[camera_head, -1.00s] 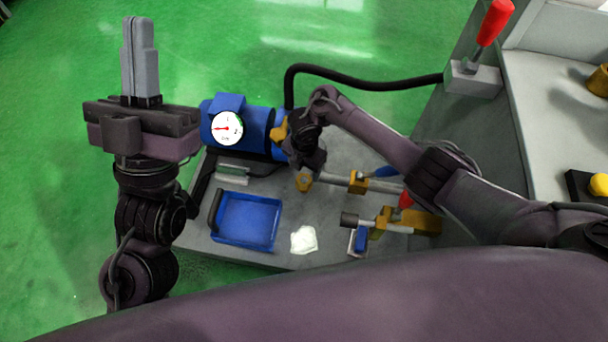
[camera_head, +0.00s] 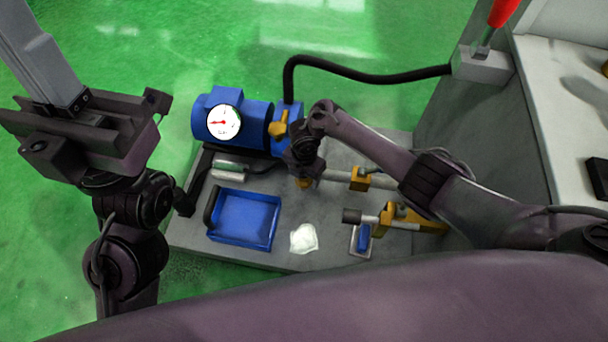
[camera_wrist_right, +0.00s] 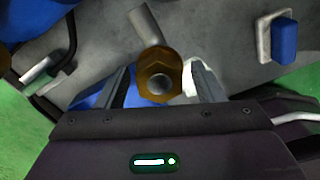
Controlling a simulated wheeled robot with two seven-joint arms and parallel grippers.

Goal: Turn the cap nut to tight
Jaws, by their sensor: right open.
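The cap nut is a brass hexagonal nut on the end of a grey rod or pipe; in the right wrist view the nut (camera_wrist_right: 158,80) sits between my open right fingers, with a gap visible on both sides. In the head view only a small brass part of it (camera_head: 304,183) shows below my right gripper (camera_head: 304,164), which hides the rest. The right gripper also shows in the right wrist view (camera_wrist_right: 160,82). My left gripper (camera_head: 38,55) is at the upper left, its grey fingers together and empty, away from the nut and partly out of frame.
A blue motor with a white dial (camera_head: 224,122) stands behind, with a yellow handle (camera_head: 278,129) beside it. A black hose (camera_head: 370,78) runs behind my right arm.

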